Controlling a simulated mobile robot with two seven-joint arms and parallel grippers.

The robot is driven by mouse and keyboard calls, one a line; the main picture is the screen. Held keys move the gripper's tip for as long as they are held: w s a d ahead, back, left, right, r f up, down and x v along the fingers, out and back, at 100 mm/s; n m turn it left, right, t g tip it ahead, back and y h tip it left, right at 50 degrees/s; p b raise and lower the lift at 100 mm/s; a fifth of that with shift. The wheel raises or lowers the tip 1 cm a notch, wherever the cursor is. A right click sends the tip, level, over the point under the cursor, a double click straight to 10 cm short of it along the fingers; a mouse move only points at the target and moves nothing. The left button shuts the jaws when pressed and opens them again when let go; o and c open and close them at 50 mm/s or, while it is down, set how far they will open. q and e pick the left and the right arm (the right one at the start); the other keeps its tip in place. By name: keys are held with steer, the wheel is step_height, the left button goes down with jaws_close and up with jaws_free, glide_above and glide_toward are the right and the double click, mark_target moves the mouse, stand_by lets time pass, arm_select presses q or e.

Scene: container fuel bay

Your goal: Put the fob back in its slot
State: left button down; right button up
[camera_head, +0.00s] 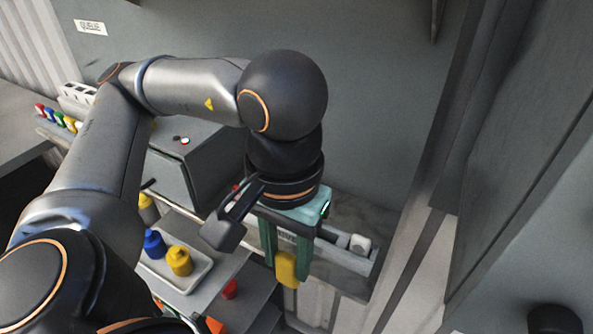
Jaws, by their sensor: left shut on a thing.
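My left gripper (287,252) points down at the centre of the view, with teal fingers. It is shut on a yellow piece (287,270), which looks like the fob and hangs below the fingertips. The fingers hide its upper part. A pale slotted holder (77,93) stands on the ledge at far left, well away from the gripper. Several small coloured pieces (58,119) in red, blue, green and yellow sit in a row in front of it. I cannot tell which slot belongs to the fob. My right gripper is not in view.
A grey box (178,165) stands behind my left arm. A pale tray (192,276) below holds blue (154,244) and yellow (179,261) containers. A grey trough (350,258) lies behind the gripper against the wall. A tall grey panel (520,130) closes off the right.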

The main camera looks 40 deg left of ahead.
arm_select(q)
steer(key=w+a+f, duration=0.1)
steer(key=w, duration=0.5)
steer(key=w+a+f+b, duration=0.1)
steer(key=w+a+f, duration=0.1)
steer(key=w, duration=0.5)
steer(key=shift+f, duration=0.2)
stand_by(0.4)
steer(key=shift+b, duration=0.45)
stand_by(0.4)
steer(key=shift+f+b, duration=0.6)
steer(key=shift+b, duration=0.15)
steer(key=shift+f, duration=0.15)
steer(key=shift+f+b, duration=0.5)
steer(key=shift+b, duration=0.25)
